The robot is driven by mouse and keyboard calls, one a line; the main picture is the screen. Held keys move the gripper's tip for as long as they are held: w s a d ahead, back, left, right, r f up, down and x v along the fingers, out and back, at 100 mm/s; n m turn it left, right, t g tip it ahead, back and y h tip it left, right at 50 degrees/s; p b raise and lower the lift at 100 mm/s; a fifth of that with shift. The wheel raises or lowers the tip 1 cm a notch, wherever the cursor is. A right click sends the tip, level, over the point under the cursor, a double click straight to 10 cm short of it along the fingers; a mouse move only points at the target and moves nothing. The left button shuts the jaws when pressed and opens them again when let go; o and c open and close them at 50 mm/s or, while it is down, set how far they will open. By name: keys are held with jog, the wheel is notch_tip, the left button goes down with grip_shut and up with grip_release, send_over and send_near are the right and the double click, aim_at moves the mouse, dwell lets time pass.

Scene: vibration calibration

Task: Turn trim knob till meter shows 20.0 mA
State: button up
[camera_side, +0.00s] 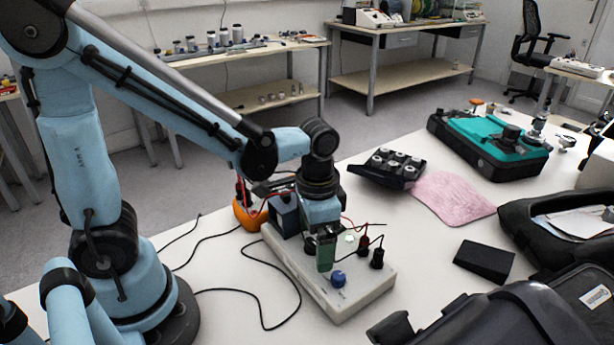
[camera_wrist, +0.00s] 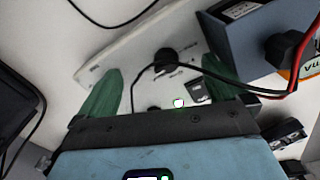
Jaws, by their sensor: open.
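A blue knob (camera_side: 338,278), which looks like the trim knob, stands on the white panel box (camera_side: 340,312) in the side view. My gripper (camera_side: 327,255) points down over the panel, just behind and left of the knob and apart from it in the picture. In the wrist view, the green fingers of my gripper (camera_wrist: 162,68) are spread, with no object held between them. I cannot make out the blue knob there. The orange meter (camera_side: 245,214) stands behind the panel; part of it shows at the wrist view's right edge (camera_wrist: 311,66). Its reading is not visible.
Black plugs (camera_side: 377,258) with cables stand on the panel right of my gripper. A dark blue box (camera_side: 284,214) sits at its far end. A black block (camera_side: 484,261), pink cloth (camera_side: 452,198) and open cases lie right. Loose black cables cross the table left.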

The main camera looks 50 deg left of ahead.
aim_at(338, 276)
jog(key=shift+s+a+f, duration=0.2)
jog(key=shift+s+f, duration=0.05)
jog(key=shift+c, duration=1.4)
jog(key=shift+w+d+r+m, duration=0.1)
jog(key=shift+d+r+m, duration=0.3)
jog(key=shift+m, duration=0.2)
jog(key=c, duration=0.5)
jog(key=d+r+m, duration=0.1)
jog(key=m, duration=0.1)
jog(key=d+r+m, duration=0.1)
jog(key=r+m, duration=0.1)
jog(key=d+r+m, duration=0.1)
jog(key=m, duration=0.1)
jog(key=shift+w+d+r, duration=0.1)
jog(key=shift+r, duration=0.1)
jog(key=shift+c, duration=0.8)
jog(key=s+d+r+m, duration=0.2)
jog(key=d+r+m, duration=0.2)
jog(key=r+m, duration=0.4)
jog(key=shift+m, duration=0.4)
jog(key=shift+w+f, duration=0.15)
jog(key=shift+f, duration=2.05)
jog(key=shift+w+f, duration=0.15)
jog(key=shift+f, duration=2.1)
jog(key=shift+w+f, duration=0.15)
jog(key=shift+f, duration=2.05)
